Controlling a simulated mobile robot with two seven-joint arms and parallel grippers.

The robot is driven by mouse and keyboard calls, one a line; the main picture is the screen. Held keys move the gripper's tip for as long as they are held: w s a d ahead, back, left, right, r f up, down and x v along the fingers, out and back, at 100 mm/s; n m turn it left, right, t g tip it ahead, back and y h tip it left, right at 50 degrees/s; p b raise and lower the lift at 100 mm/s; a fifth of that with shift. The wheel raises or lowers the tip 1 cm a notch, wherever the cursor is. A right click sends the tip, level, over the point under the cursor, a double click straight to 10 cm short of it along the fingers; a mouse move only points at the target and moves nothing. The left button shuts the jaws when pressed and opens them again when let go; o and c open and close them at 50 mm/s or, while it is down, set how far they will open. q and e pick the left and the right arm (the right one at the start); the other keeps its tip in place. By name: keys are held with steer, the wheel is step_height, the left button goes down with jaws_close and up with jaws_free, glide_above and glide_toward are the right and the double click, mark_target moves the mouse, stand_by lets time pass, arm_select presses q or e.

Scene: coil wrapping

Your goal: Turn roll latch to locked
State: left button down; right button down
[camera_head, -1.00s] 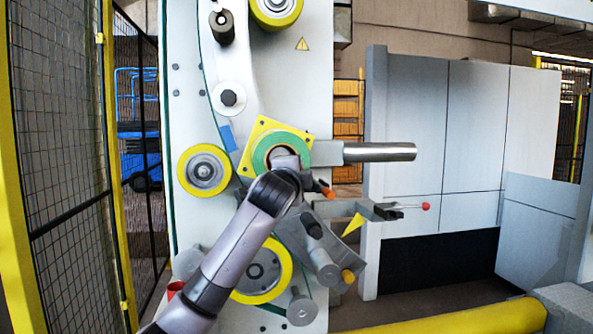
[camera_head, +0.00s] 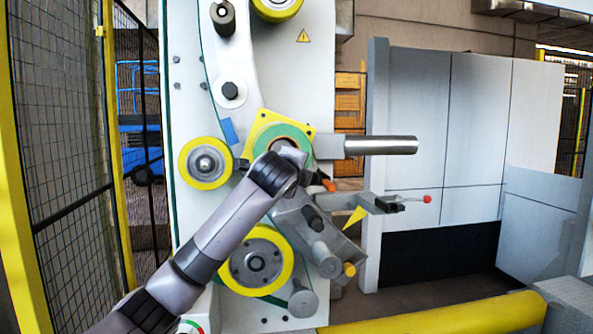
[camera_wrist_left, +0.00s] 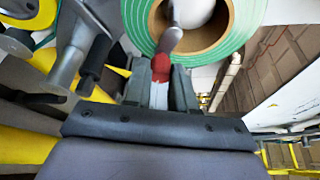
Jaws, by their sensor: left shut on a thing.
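The green roll (camera_head: 268,138) sits on the machine in front of a yellow square plate, and its brown core also shows large at the top of the left wrist view (camera_wrist_left: 240,28). A lever with a red end (camera_wrist_left: 160,63), which looks like the roll latch, stands in front of the core. My left gripper (camera_wrist_left: 159,80) is shut on the red-ended lever, a finger on each side. In the head view my left wrist covers the lower part of the roll and hides the fingers. I cannot tell the latch's exact angle. My right gripper is not in view.
A metal shaft (camera_head: 380,145) sticks out right of the roll. Below it is an arm with a red-ball lever (camera_head: 427,199). Yellow-rimmed rollers (camera_head: 205,163) surround the roll. An orange-tipped piece (camera_head: 328,185) shows beside my wrist. A mesh fence (camera_head: 60,150) stands left.

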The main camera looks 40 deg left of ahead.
arm_select(q)
steer(key=shift+f, duration=0.2)
steer(key=c, duration=0.9)
jaws_free()
steer(key=shift+r, duration=0.1)
steer(key=shift+s, duration=0.1)
steer(key=b+v, duration=0.1)
steer(key=v, duration=0.6)
steer(key=shift+d+b, duration=0.1)
steer(key=shift+b, duration=0.25)
